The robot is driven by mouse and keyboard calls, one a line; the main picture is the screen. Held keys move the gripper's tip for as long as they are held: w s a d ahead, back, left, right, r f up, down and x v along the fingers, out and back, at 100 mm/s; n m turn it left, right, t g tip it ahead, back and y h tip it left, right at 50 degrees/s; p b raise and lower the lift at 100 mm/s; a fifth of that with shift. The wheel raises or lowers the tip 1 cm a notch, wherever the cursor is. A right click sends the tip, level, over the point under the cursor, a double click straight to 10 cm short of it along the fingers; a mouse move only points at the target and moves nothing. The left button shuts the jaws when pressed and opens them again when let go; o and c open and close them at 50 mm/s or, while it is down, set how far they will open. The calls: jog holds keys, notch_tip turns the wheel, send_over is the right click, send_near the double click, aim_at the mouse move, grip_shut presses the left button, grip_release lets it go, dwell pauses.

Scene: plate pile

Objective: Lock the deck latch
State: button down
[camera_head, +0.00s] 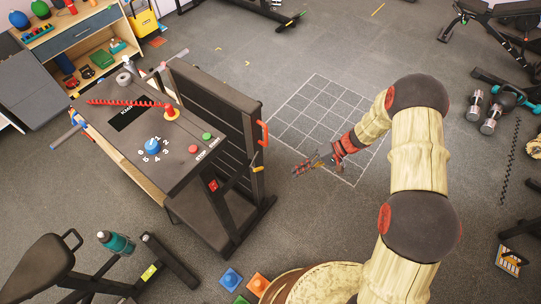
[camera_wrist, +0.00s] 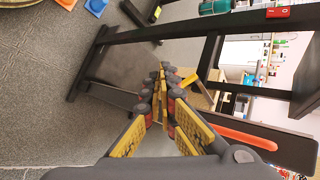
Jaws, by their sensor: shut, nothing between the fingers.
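A folding treadmill (camera_head: 213,192) stands left of centre with its dark deck (camera_head: 215,112) raised upright. A lever with a yellow tip (camera_head: 258,169), likely the deck latch, sits at the frame beside the deck's lower edge. It also shows as a yellow-ended bar (camera_wrist: 190,80) just beyond my fingertips in the wrist view. An orange handle (camera_head: 262,133) is on the deck's side above the lever. My gripper (camera_head: 307,164) is shut and empty, to the right of the lever and apart from it in the head view. The wrist view shows its fingers (camera_wrist: 163,75) together, pointing toward the treadmill frame.
The treadmill console (camera_head: 150,125) has a blue dial and red and green buttons. A bench (camera_head: 45,268) and a teal bottle (camera_head: 116,243) stand at lower left. Dumbbells (camera_head: 492,112) lie at right. The floor around the white grid (camera_head: 325,110) is open.

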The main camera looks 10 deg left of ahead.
jog(key=w+a+r+n+t+y, duration=0.2)
jog(key=w+n, duration=0.3)
jog(key=w, duration=0.5)
jog(key=shift+a+r+n+t, duration=0.3)
jog(key=shift+r+n, duration=0.1)
jog(key=s+d+f+b+x, duration=0.1)
jog(key=s+b+x, duration=0.1)
jog(key=x, duration=1)
jog(key=shift+s+a+f, duration=0.3)
jog(key=shift+a, duration=0.1)
